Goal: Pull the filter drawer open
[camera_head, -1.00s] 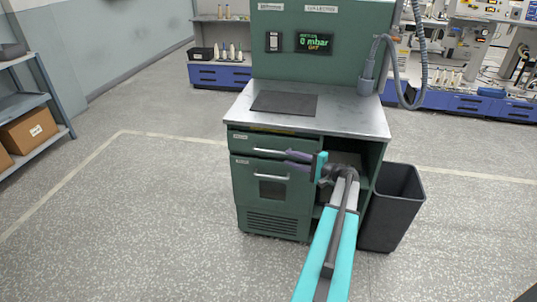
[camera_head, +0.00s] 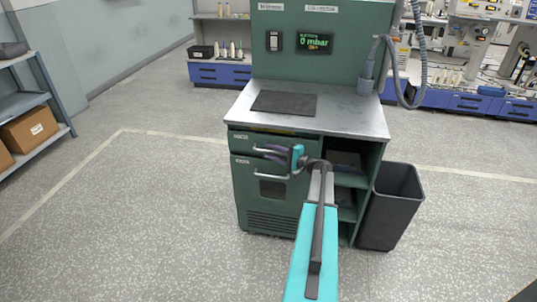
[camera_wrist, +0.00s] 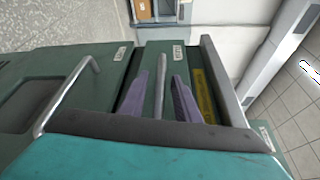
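A green workstation cabinet has a shallow top drawer (camera_head: 244,138) with a silver bar handle, and a taller front with a window and its own handle (camera_head: 270,176) below. The drawer looks shut, flush with the cabinet; its label is too small to read. My gripper (camera_head: 272,153) is open at the drawer's handle. In the wrist view, the drawer handle (camera_wrist: 161,88) lies between the two purple fingers of my gripper (camera_wrist: 163,90), with a gap on each side. The lower front's handle (camera_wrist: 68,92) is left of the fingers.
The metal worktop (camera_head: 345,115) carries a dark mat and overhangs the drawer. Open shelves (camera_head: 348,182) are at the cabinet's right, and a dark bin (camera_head: 393,210) stands beside them. The floor in front and to the left is clear.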

